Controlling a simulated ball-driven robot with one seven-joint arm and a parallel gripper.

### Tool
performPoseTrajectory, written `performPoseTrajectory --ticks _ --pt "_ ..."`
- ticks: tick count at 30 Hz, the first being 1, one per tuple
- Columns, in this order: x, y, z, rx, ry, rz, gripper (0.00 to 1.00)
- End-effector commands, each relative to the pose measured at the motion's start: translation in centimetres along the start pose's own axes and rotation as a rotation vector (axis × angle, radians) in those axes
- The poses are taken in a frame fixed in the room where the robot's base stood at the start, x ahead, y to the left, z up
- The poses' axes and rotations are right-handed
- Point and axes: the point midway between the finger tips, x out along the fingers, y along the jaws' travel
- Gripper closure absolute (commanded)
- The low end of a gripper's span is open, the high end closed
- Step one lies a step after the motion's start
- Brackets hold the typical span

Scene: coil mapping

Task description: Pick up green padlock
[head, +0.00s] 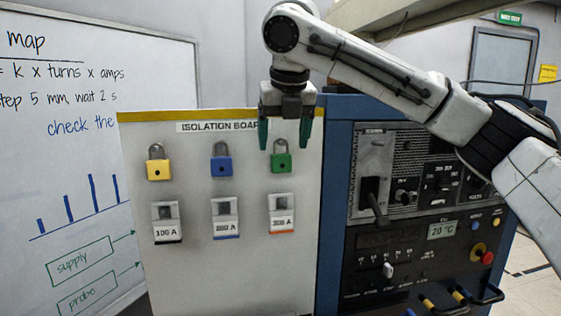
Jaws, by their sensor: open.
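The green padlock (281,163) hangs at the upper right of the isolation board (180,270), shackle up. A blue padlock (221,165) and a yellow padlock (158,168) hang to its left in the same row. My gripper (285,146) points down in front of the board, directly above the green padlock in the picture. Its two dark green fingers are spread, with the top of the shackle showing near and between their tips. It holds nothing. I cannot tell the depth between the fingers and the shackle.
Several labelled switches (282,214) sit below the padlocks. A blue cabinet with a dark control panel (415,240) stands right of the board, with knobs, a lever and cables sticking out. A whiteboard (80,150) is at the left. My arm crosses the upper right.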

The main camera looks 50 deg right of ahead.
Motion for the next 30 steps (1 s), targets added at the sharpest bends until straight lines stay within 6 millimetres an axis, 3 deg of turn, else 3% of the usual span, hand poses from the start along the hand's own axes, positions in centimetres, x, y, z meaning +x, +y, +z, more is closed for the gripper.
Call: performPoseTrajectory --ticks 5,15,23,30 --pt "1.2 -0.1 0.2 0.001 0.000 -0.001 0.23" --pt "5.4 0.0 0.8 0.000 0.000 0.002 0.23" --pt "5.7 0.0 0.8 0.000 -0.001 0.003 0.23" --pt "5.7 0.0 0.8 0.000 -0.001 0.002 0.45"
